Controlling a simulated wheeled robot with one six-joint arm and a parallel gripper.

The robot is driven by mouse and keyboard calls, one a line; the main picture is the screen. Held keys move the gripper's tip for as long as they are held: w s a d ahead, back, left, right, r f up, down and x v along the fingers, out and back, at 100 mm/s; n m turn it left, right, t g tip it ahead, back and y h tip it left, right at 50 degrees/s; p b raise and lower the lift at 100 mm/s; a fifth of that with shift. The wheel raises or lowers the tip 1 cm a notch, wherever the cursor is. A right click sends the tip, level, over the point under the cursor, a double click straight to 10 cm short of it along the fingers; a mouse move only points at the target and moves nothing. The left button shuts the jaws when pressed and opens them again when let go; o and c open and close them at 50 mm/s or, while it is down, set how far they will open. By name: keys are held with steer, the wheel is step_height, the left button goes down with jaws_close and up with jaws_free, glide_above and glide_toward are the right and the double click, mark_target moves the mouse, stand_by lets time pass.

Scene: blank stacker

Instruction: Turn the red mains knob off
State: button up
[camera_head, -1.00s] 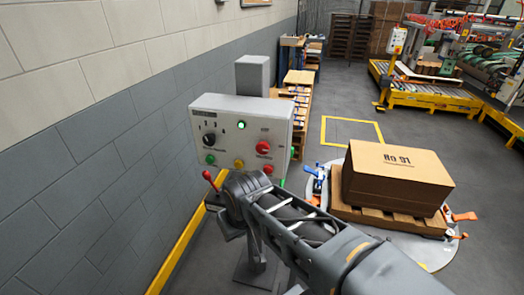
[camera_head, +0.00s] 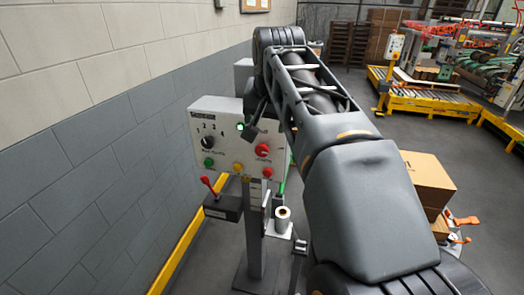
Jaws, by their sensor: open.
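A pale grey control panel (camera_head: 228,158) stands on a post beside the wall. A large red knob (camera_head: 262,150) is on its right side; its exact turn position is too small to read. My gripper (camera_head: 257,120) is open and empty, in front of the panel's upper right part, above and slightly left of the red knob. It appears apart from the knob. My arm hides the panel's upper right corner. A green lamp (camera_head: 240,127) is lit next to the gripper.
The panel also has a black selector (camera_head: 208,142), a green button (camera_head: 209,162), a yellow button (camera_head: 238,167) and a smaller red button (camera_head: 268,173). A red-handled lever (camera_head: 209,184) juts out below left. A cardboard box (camera_head: 425,182) is partly hidden behind my arm.

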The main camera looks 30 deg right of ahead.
mark_target(262, 150)
steer(key=shift+m, duration=0.7)
steer(key=x, duration=0.7)
steer(key=b+x, duration=0.1)
steer(key=x, duration=0.3)
steer(key=shift+s+a+f, duration=0.15)
steer(key=shift+s+f, duration=0.1)
steer(key=shift+f, duration=0.2)
steer(key=c, duration=0.9)
